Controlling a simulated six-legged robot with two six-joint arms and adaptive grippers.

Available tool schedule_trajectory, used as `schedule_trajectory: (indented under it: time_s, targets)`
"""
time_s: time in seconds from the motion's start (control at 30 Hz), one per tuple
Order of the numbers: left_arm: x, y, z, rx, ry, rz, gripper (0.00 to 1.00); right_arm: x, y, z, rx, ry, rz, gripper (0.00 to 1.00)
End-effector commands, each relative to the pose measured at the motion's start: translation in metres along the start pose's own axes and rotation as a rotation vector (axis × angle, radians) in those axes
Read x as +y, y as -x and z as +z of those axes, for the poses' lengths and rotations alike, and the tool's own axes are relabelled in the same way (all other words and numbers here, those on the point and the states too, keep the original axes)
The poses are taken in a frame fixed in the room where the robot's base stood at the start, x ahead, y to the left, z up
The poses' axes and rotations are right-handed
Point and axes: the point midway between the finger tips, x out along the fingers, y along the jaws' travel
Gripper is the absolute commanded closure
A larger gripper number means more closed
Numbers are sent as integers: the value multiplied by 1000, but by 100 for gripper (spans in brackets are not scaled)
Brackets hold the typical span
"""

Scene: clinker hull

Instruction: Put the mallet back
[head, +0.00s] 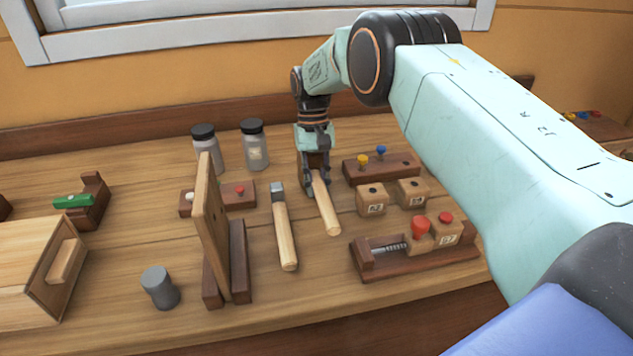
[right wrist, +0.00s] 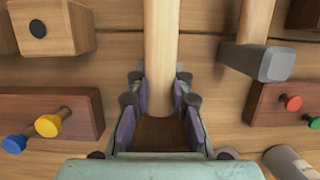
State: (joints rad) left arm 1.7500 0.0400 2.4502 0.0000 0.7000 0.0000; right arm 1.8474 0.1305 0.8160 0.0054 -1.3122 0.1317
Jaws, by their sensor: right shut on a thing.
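The mallet, with a pale wooden handle (head: 326,208) and a dark brown head, is in my right gripper (head: 312,182) at the middle of the bench. The gripper points down and is shut on it near the head. In the right wrist view, the fingers (right wrist: 159,112) sit on both sides of the mallet (right wrist: 161,50), its dark head between them and its handle running away upward. I cannot tell whether the mallet touches the bench. My left gripper is not in view.
A grey-headed hammer (head: 285,230) lies just left of the mallet. An upright board (head: 209,215) stands further left. Two jars (head: 254,146) stand behind. Wooden blocks (head: 371,200), a peg rack (head: 382,168) and a clamp-like fixture (head: 375,262) are to the right.

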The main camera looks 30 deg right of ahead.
Motion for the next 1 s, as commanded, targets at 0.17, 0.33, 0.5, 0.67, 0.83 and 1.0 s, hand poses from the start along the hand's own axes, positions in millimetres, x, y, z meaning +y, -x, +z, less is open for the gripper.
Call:
schedule_trajectory:
  time_s: [0.17, 0.33, 0.5, 0.67, 0.83, 1.0]
  targets:
    - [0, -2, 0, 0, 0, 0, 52, 0, -3, -1, 2, 0, 0, 100]
    - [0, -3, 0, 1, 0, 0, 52, 0, -4, -2, 2, 0, 0, 76]
    - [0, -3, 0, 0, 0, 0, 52, 0, -4, -2, 1, 0, 0, 61]
    - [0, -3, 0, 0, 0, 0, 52, 0, -5, -2, 1, 0, 0, 54]
    - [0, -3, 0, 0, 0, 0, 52, 0, -6, -1, -1, 0, 0, 54]
    - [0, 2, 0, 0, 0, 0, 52, 0, 1, 0, -1, 0, 0, 54]
